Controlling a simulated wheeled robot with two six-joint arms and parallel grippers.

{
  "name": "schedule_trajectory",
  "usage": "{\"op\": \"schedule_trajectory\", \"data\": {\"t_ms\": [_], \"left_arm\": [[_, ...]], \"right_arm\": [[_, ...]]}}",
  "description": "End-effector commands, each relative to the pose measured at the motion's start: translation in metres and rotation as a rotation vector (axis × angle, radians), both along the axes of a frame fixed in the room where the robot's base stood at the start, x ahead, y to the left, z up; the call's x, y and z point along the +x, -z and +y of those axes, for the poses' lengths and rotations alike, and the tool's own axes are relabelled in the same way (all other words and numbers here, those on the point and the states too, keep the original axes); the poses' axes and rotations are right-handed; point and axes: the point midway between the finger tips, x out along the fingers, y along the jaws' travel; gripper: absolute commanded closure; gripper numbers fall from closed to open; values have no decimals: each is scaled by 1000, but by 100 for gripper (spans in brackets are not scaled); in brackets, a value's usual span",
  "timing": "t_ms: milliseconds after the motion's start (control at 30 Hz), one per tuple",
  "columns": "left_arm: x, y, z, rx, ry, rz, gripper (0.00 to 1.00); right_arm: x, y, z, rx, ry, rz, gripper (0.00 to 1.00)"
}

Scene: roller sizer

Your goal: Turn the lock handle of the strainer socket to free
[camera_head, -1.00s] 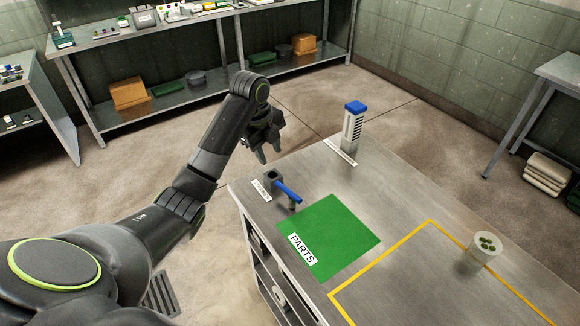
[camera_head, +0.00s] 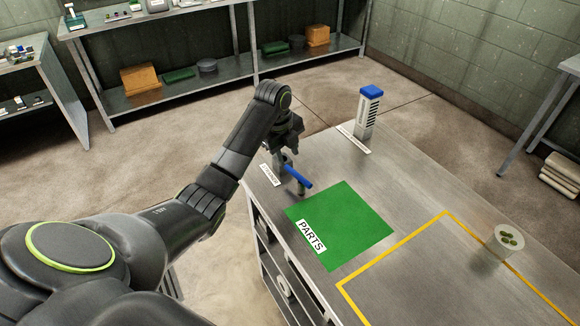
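The strainer socket (camera_head: 279,161) is a small grey fitting near the table's far left corner, behind a white label (camera_head: 269,175). Its blue lock handle (camera_head: 298,177) points toward the lower right, with a grey post under its outer end. My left gripper (camera_head: 282,150) is right at the socket, over its top and the inner end of the handle. The fingers are dark and partly overlap the socket, so I cannot tell whether they touch it or how far apart they are. My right gripper is out of view.
A green PARTS mat (camera_head: 345,225) lies just right of the handle. A grey tower with a blue top (camera_head: 371,92) stands at the table's back edge. A pale cup with dark round pieces (camera_head: 508,241) stands at the right by the yellow outline (camera_head: 395,252).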

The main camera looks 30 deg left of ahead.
Motion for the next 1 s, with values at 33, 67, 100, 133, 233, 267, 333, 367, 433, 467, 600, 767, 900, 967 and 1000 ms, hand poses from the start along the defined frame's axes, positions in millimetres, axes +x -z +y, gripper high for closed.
{"op": "schedule_trajectory", "data": {"t_ms": [33,67,100,133,233,267,333,367,433,467,600,767,900,967,1000], "left_arm": [[1,11,-2,-4,0,5,62],[2,17,-2,-2,1,5,62],[3,24,-2,-1,0,6,62],[4,29,-3,-2,0,4,62],[7,43,-4,-2,1,4,62],[8,47,-4,-1,0,3,62],[9,53,-4,0,0,2,62],[10,55,-4,0,0,2,62],[11,58,-4,-1,0,0,62],[11,59,-4,0,0,0,62],[11,60,-4,0,1,0,62],[11,60,-4,0,1,0,66],[11,60,-4,0,1,0,84],[11,60,-4,0,1,0,92],[11,60,-4,0,1,0,97]], "right_arm": [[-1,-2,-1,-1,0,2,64],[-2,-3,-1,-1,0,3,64],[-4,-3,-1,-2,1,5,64],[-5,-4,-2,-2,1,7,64],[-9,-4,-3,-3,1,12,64],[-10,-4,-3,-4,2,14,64],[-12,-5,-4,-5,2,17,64],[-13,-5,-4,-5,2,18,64],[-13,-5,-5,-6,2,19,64],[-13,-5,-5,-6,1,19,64],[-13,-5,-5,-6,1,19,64],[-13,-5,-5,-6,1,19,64],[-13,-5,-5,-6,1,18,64],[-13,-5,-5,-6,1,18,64],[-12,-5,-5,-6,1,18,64]]}}
